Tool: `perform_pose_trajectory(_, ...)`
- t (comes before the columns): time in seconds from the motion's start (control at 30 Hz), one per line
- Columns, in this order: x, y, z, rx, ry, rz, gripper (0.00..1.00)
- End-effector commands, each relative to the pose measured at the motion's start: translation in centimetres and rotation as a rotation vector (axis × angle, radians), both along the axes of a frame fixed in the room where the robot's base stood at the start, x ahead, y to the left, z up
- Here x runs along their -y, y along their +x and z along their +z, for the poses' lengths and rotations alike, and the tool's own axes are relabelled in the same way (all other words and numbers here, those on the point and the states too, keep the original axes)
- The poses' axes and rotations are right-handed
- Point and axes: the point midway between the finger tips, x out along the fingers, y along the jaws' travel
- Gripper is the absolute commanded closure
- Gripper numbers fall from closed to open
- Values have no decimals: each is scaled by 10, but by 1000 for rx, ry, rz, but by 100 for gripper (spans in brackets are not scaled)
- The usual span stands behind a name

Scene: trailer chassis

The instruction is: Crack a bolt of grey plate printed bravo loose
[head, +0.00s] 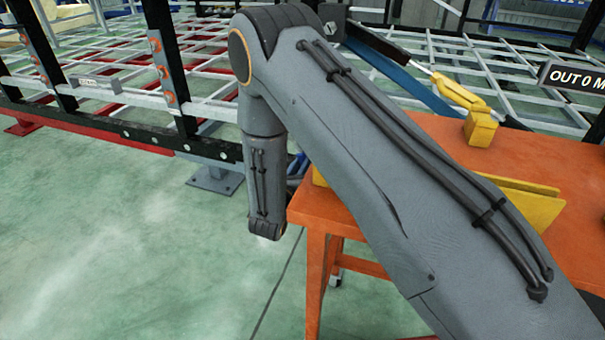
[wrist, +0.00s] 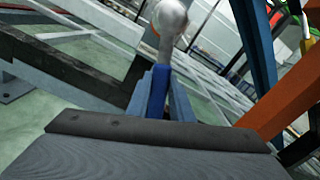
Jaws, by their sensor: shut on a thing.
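My gripper (wrist: 170,100) is shut on a wrench (wrist: 169,20) with a silver head and a blue handle, seen in the wrist view. The wrench head points away from my gripper, clear of any bolt I can see. In the head view my arm hides most of the gripper. A small grey plate (head: 95,83) with dark print hangs at the left on the chassis frame. Its print is too small to read surely. Orange bolts (head: 162,72) sit in a column on a black upright just right of it; more are on the uprights farther left.
An orange table (head: 420,150) stands at the right, with a yellow block (head: 481,128) and a yellow plate (head: 505,200) on it. A black sign (head: 575,78) reads "OUT 0 M". The black chassis beam (head: 120,125) runs across the left. Green floor (head: 120,240) is clear in front.

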Motion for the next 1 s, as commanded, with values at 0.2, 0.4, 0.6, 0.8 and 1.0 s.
perform_pose_trajectory(0.2,0,3,-8,0,-6,0,100)
perform_pose_trajectory(0.4,0,3,-7,0,-5,0,100)
perform_pose_trajectory(0.6,-1,1,-7,0,-5,1,100)
perform_pose_trajectory(0.8,2,7,-7,1,-5,-2,100)
perform_pose_trajectory(1.0,7,21,-7,2,-4,-2,100)
